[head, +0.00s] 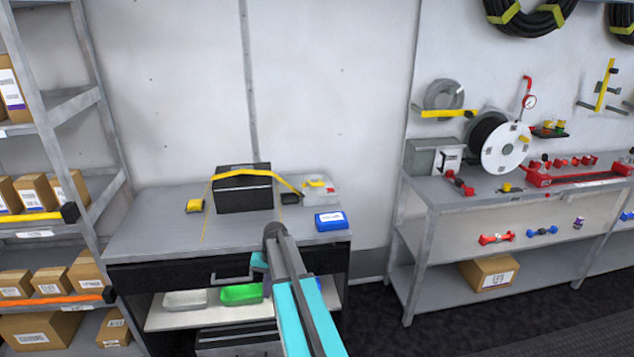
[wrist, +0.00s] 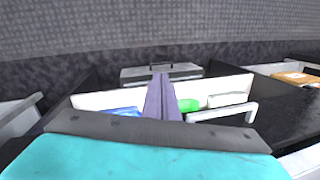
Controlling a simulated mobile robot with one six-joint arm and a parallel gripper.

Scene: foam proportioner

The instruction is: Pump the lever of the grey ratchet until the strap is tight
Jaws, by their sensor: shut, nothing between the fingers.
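A dark box (head: 243,193) stands on the grey bench, with a yellow strap (head: 232,171) over its top. The strap runs down to the right towards a light grey unit (head: 321,196) with yellow and red parts, which may be the grey ratchet; its lever cannot be made out clearly. My gripper (wrist: 160,79) is shut and empty in the wrist view, pointing towards the lower shelf, with no ratchet in that view. In the head view my arm reaches up in front of the bench; the fingers cannot be made out there.
A blue box (head: 330,221) and a yellow item (head: 194,205) lie on the bench (head: 150,235). A drawer handle (head: 231,275) juts from its front. Below are a green tray (head: 241,293) and a white tray (head: 185,300). Shelving with cartons stands left, a second workbench right.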

